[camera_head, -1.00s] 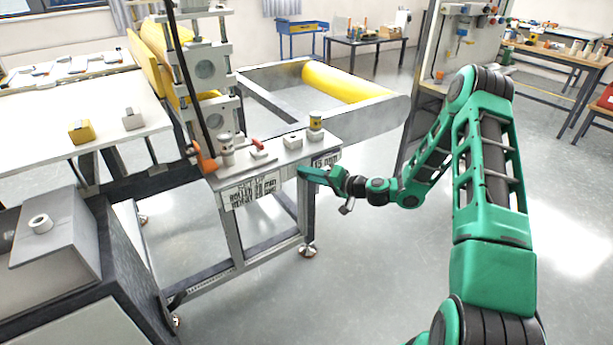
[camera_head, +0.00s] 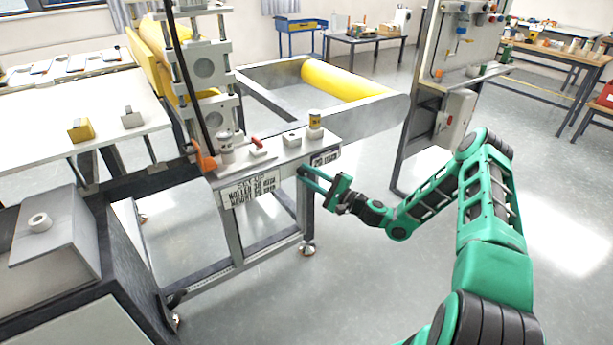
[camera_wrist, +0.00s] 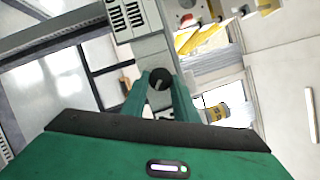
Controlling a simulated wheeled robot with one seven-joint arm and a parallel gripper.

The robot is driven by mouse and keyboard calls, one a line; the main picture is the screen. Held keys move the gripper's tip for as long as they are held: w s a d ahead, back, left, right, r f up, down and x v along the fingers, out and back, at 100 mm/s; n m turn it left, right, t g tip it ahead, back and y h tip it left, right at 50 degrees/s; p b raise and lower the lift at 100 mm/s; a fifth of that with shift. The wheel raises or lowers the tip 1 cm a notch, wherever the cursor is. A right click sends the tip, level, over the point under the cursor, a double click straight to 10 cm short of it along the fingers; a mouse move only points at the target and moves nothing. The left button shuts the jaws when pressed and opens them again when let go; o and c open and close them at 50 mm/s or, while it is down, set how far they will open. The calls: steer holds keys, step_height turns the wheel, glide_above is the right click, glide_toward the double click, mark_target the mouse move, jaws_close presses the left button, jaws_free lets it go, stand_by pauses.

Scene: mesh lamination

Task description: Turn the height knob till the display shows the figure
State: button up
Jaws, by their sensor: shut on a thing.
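The height knob (camera_wrist: 160,79) is a small dark round knob on the front of the grey machine bench (camera_head: 275,166). My gripper (camera_head: 310,178) reaches its front right end. In the wrist view my green fingers (camera_wrist: 163,85) stand on either side of the knob and are shut on it. In the head view the fingers mostly hide the knob. A small display (camera_head: 325,159) sits on the bench's front edge just above the fingers; its figure is too small to read. A white set-up card (camera_head: 252,190) with black lettering hangs left of it; its wording is only partly legible.
On the bench top stand a yellow-banded can (camera_head: 315,124), a small grey block (camera_head: 292,139) and a red-handled lever (camera_head: 257,147). The roller stand (camera_head: 203,72) rises behind. A yellow roll (camera_head: 340,80) lies behind the bench. The floor on the right is open.

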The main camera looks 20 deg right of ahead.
steer(key=shift+d+f+m+t+h, duration=0.1)
steer(key=shift+f+m+t+h, duration=0.2)
steer(key=shift+m, duration=0.55)
steer(key=shift+f+m+t, duration=0.1)
steer(key=shift+m+t, duration=0.3)
steer(key=shift+m, duration=0.45)
steer(key=o, duration=1.1)
steer(key=shift+c, duration=0.2)
steer(key=shift+r, duration=0.1)
steer(key=v, duration=1)
steer(key=shift+s+d, duration=0.15)
steer(key=shift+s, duration=0.15)
